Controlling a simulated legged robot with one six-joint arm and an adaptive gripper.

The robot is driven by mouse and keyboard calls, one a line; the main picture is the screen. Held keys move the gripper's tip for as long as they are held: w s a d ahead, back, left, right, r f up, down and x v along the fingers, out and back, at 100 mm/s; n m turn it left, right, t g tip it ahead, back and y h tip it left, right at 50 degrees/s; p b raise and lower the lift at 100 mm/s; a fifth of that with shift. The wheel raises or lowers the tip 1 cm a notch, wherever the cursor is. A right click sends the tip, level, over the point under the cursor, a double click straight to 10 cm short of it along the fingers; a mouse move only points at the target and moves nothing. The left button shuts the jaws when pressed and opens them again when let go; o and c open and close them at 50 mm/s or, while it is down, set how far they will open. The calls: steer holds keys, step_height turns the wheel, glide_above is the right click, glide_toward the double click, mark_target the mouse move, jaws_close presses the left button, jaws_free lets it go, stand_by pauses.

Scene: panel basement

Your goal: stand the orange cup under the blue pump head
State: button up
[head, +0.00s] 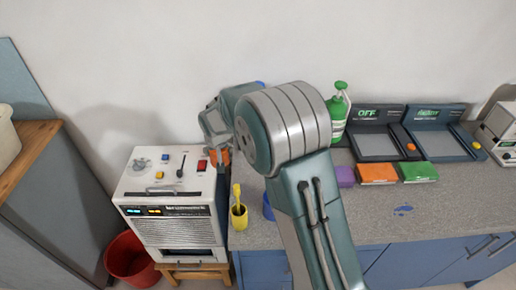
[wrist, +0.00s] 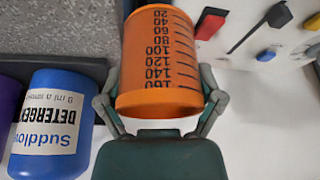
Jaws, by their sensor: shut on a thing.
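The orange cup (wrist: 159,62) has dark measuring marks and fills the middle of the wrist view. My gripper (wrist: 160,108) is shut on it, a finger on each side. In the head view, my gripper (head: 221,153) and a small part of the orange cup (head: 225,157) show beside the white machine, partly behind my arm. A blue detergent bottle (wrist: 52,125) is left of the cup in the wrist view, apart from it. A small blue piece (head: 260,84) shows above my arm in the head view; I cannot tell whether it is the blue pump head.
A white machine (head: 170,186) with knobs is at the left. A yellow cup (head: 239,217) and a blue cup (head: 268,207) stand near the counter's front edge. A green pump bottle (head: 338,115), several coloured blocks and two scales are to the right. The counter's front right is mostly clear.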

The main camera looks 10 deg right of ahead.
steer(key=d, duration=1.2)
steer(key=shift+s+d, duration=0.2)
steer(key=shift+d, duration=0.1)
steer(key=shift+d+f, duration=0.1)
steer(key=shift+f, duration=0.2)
steer(key=o, duration=1)
steer(key=shift+f, duration=0.1)
